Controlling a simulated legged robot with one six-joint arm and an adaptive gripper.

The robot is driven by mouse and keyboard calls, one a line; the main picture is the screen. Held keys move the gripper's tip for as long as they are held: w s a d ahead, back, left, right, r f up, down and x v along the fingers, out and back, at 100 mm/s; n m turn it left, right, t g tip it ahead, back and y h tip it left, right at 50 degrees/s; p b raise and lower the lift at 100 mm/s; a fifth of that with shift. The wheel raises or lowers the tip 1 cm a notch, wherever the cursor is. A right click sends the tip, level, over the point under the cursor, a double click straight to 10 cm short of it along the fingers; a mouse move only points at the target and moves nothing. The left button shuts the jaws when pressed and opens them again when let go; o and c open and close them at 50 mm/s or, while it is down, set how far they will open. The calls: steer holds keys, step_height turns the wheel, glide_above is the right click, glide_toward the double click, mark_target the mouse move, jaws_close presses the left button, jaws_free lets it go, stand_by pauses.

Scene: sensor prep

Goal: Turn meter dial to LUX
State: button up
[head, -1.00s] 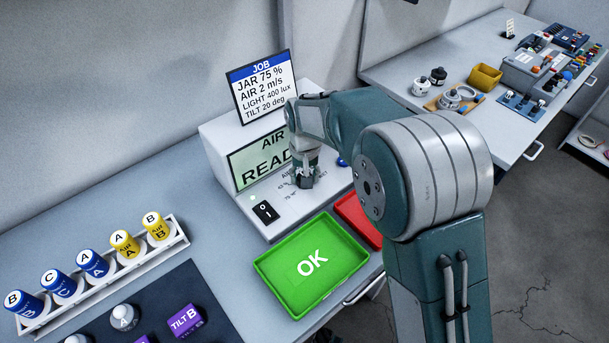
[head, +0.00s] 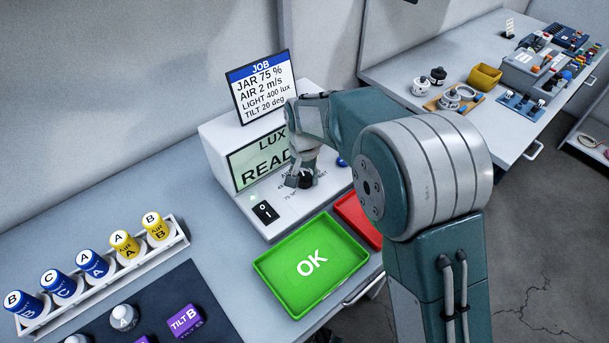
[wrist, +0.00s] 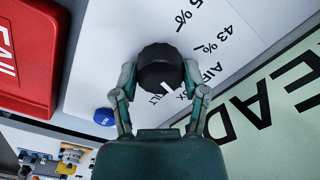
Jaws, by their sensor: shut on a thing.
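The meter (head: 215,140) is a white box on the bench. Its screen (head: 252,166) now reads LUX above READ, partly hidden by my arm. The black dial (wrist: 158,66) shows in the wrist view with a white pointer line toward the lower right, near the printed marks. My gripper (wrist: 160,75) is shut on the dial, one finger on each side. In the head view my gripper (head: 302,178) is over the meter's sloped panel and mostly covers the dial.
A green OK tray (head: 345,252) and a red tray (head: 352,208) lie in front of the meter. A blue button (wrist: 104,116) is near the dial. A white rack (head: 178,238) of jars stands at left.

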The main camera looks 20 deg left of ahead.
mark_target(303, 176)
steer(key=shift+s+f, duration=0.15)
steer(key=shift+f, duration=0.05)
steer(key=o, duration=1.1)
steer(key=shift+a, duration=0.1)
steer(key=shift+o, duration=0.2)
steer(key=shift+r, duration=0.15)
steer(key=shift+r, duration=0.25)
step_height(303, 176, up, 11)
steer(key=shift+r, duration=0.15)
